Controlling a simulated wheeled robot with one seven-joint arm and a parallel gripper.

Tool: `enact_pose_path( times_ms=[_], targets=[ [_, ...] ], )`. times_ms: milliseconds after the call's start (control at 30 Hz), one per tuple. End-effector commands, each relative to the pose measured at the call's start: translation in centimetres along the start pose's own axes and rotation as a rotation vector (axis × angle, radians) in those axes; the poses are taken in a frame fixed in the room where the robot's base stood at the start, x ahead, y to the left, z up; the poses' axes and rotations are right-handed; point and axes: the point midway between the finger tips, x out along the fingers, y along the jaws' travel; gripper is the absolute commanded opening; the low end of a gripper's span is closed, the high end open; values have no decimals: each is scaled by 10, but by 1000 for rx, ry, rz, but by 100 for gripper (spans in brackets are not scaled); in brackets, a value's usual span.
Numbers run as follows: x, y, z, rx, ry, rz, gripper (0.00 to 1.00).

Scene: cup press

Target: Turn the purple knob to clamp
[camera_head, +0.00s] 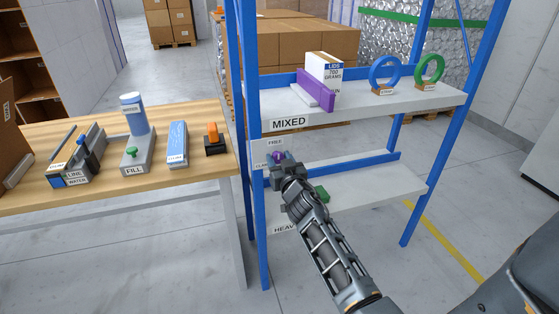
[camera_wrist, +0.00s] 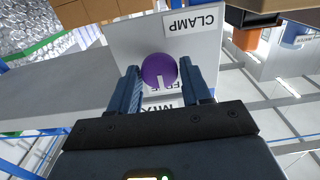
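The purple knob (camera_wrist: 158,68) sits on a white panel (camera_wrist: 205,50) and shows between my fingertips in the wrist view. A white mark on it points toward the partly hidden FREE label (camera_wrist: 172,86); the CLAMP label (camera_wrist: 193,22) is beyond the knob. In the head view the knob (camera_head: 277,157) is at the front left post of the shelf, partly behind my gripper (camera_head: 284,164). My gripper (camera_wrist: 158,85) has its fingers apart, one on each side of the knob. Whether they touch it cannot be told.
The blue-framed shelf's upper board (camera_head: 420,98) carries a white box (camera_head: 323,72), a purple bracket (camera_head: 316,90), a blue ring (camera_head: 384,73) and a green ring (camera_head: 430,70). A wooden table (camera_head: 195,115) with fixtures stands left.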

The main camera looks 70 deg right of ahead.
Motion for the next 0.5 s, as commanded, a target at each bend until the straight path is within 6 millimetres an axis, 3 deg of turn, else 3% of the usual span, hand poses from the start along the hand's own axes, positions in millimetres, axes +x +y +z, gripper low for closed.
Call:
enact_pose_path(
  times_ms=[367, 500],
  targets=[
    [0, 0, 0, 0, 0, 0, 12],
    [0, 0, 0, -5, 0, 0, 12]
  ],
)
